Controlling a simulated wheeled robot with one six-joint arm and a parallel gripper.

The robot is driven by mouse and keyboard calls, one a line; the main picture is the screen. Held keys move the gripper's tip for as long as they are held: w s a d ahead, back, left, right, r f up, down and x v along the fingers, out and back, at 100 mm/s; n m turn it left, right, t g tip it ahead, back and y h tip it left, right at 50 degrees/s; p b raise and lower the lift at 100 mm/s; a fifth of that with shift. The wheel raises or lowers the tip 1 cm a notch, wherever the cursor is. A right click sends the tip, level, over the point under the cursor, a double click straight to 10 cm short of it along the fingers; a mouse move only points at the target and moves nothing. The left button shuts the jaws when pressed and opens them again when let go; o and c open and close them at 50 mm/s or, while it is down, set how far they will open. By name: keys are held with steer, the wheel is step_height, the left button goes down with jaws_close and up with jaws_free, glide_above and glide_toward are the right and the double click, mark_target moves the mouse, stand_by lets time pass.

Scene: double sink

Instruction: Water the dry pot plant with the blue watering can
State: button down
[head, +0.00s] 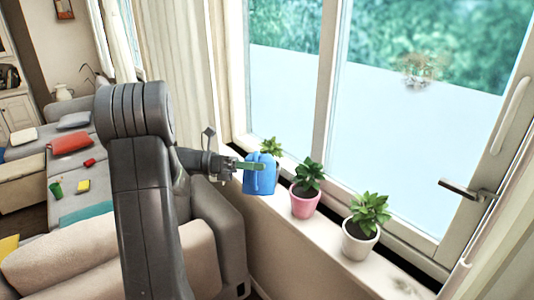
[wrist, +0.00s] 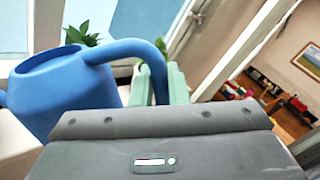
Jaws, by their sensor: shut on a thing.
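My gripper (head: 252,166) is shut on the handle of the blue watering can (head: 262,180), held at the windowsill. In the wrist view the can (wrist: 75,95) is at the left, its handle between my green fingers (wrist: 163,85). The can hides the pot of the leftmost plant (head: 271,147); only its yellowish-green leaves show. A plant in a pink pot (head: 304,204) stands right of the can, and a plant in a white pot (head: 359,244) stands farther right. I cannot tell for sure which plant is dry. No water is visible.
The pots stand on the pale windowsill (head: 305,245) against the window (head: 400,140), which has a dark handle (head: 467,192). A curtain (head: 180,75) hangs left of the window. A grey sofa (head: 215,225) lies below the sill. The sill is bare between the pots.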

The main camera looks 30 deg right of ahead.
mark_target(254, 150)
steer(key=shift+r, duration=0.1)
steer(key=shift+w+d+r+n, duration=0.15)
steer(key=shift+r+n, duration=0.05)
steer(key=shift+r, duration=0.2)
steer(key=shift+w+d+r+n, duration=0.1)
steer(key=shift+r+n, duration=0.1)
steer(key=shift+r, duration=0.2)
stand_by(1.0)
steer(key=shift+w+d+r+n, duration=0.15)
steer(key=shift+w+r+n, duration=0.05)
steer(key=shift+r, duration=0.25)
steer(key=shift+w+d+r+n, duration=0.15)
steer(key=shift+r+n, duration=0.05)
steer(key=shift+r, duration=0.2)
